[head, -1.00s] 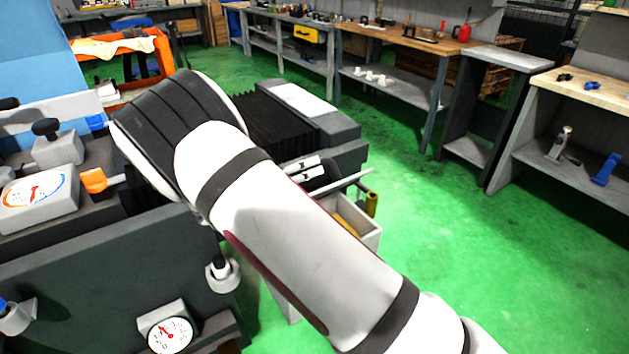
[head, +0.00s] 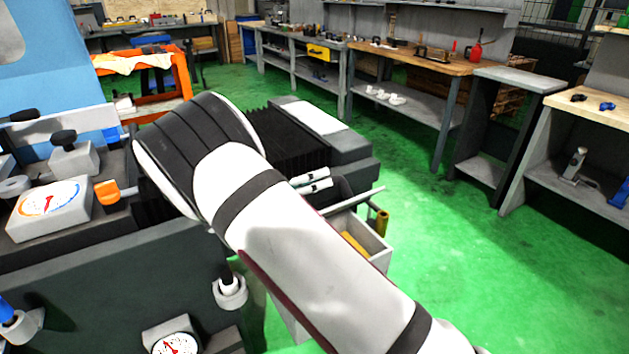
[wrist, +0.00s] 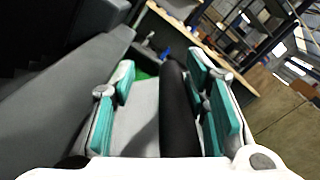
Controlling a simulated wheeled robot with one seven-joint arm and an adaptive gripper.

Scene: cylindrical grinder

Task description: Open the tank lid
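My gripper (wrist: 165,105) shows in the wrist view with its two teal-padded fingers spread apart. A light grey flat surface (wrist: 138,125) and a thick black bar (wrist: 178,110) show between the fingers, the bar closer to the right one. I cannot tell whether the bar touches a pad or whether these belong to the tank lid. In the head view my white arm covers much of the machine's near side, and my gripper is not clearly seen. A light grey box (head: 372,247) with something yellow inside stands beyond my arm; I cannot identify the lid for certain.
The dark grinder body (head: 110,285) with a dial box (head: 48,208) fills the left. A black bellows (head: 285,140) lies behind my arm. Workbenches (head: 440,62) line the back and right. The green floor (head: 460,260) at right is clear.

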